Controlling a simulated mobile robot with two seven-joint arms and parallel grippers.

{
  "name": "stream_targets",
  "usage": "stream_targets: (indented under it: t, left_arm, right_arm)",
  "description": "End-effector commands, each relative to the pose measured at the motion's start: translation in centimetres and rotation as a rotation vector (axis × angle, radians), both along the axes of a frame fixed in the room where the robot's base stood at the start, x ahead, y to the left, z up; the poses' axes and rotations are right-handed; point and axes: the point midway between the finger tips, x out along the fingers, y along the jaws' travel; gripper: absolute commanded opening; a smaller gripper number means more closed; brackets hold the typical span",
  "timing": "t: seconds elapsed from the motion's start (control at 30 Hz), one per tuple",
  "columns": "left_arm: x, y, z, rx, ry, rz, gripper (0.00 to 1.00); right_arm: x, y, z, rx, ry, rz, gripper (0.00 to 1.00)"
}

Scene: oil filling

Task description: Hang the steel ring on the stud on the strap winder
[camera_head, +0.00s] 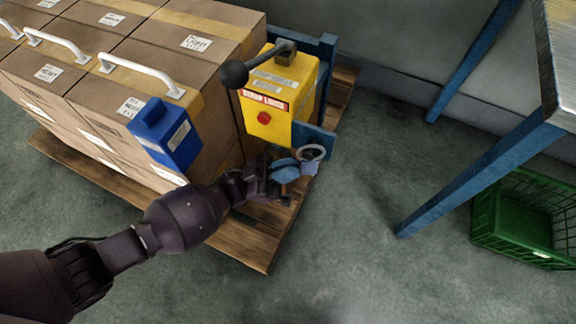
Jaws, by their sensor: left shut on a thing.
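The strap winder (284,92) is a yellow box with a black-knobbed lever on top, a red button and a label on its front. It stands at the right end of the carton stack on a blue frame. The steel ring (312,160) is a small pale grey loop in front of the frame's lower blue plate (316,138). My left gripper (301,168), with blue fingers, is shut on the ring just below the winder. The stud is not clearly visible. I cannot tell whether the ring touches it. My right gripper is not in view.
A blue-legged table (480,180) and a green crate (525,225) stand at right. Floor between pallet and table is clear.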

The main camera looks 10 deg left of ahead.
Motion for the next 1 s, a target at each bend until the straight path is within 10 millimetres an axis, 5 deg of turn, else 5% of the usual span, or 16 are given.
stream_targets:
  t: [0.23, 0.27, 0.43, 1.0]
  left_arm:
    - [0.0, 0.0, 0.0, -0.001, 0.000, 0.000, 0.00]
    - [0.0, 0.0, 0.0, -0.001, 0.000, 0.000, 0.12]
    - [0.0, 0.0, 0.0, -0.001, 0.000, 0.000, 0.38]
    - [-1.3, 0.5, 1.3, -0.001, 0.000, -0.001, 0.39]
  right_arm:
    - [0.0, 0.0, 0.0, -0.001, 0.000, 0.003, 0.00]
    - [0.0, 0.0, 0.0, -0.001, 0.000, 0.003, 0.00]
    - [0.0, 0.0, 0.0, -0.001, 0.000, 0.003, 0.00]
    - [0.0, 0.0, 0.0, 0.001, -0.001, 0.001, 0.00]
